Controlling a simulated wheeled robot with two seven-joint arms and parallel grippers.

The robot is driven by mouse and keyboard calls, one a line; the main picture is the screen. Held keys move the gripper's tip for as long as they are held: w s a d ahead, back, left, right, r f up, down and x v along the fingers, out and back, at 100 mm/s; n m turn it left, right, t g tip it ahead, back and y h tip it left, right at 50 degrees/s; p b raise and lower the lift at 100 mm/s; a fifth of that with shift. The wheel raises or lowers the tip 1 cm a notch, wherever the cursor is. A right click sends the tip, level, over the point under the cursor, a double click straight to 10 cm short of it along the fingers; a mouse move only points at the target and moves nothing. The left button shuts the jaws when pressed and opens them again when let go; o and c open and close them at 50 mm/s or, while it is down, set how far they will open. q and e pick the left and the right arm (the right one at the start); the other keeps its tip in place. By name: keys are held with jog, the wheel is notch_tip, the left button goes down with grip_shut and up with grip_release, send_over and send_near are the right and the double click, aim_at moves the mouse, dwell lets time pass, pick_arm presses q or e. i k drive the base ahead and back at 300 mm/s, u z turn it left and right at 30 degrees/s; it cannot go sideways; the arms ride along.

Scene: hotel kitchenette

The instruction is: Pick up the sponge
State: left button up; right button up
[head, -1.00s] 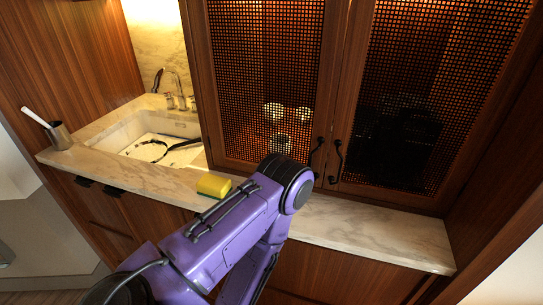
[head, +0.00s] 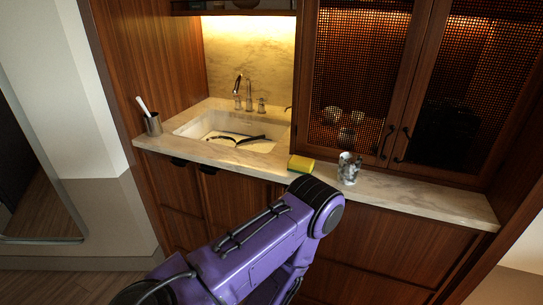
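The sponge (head: 301,164) is yellow with a green side. In the head view it lies on the marble counter (head: 425,192) near its front edge, to the right of the sink. My purple arm (head: 250,250) rises from the bottom of the picture, and its dark joint is just below and right of the sponge in the picture. The sponge is largely unhidden. Neither gripper can be seen.
A patterned silvery cup-like object (head: 348,168) stands right of the sponge. The sink (head: 200,126) holds dark utensils, with a faucet (head: 238,90) behind. A metal holder (head: 153,124) with a white stick stands at the left. Mesh-door cabinets (head: 355,75) rise behind the counter. The counter's right part is clear.

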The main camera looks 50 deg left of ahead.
aim_at(301, 165)
jog(key=z, duration=0.05)
jog(key=k, duration=0.1)
jog(key=u, duration=1.45)
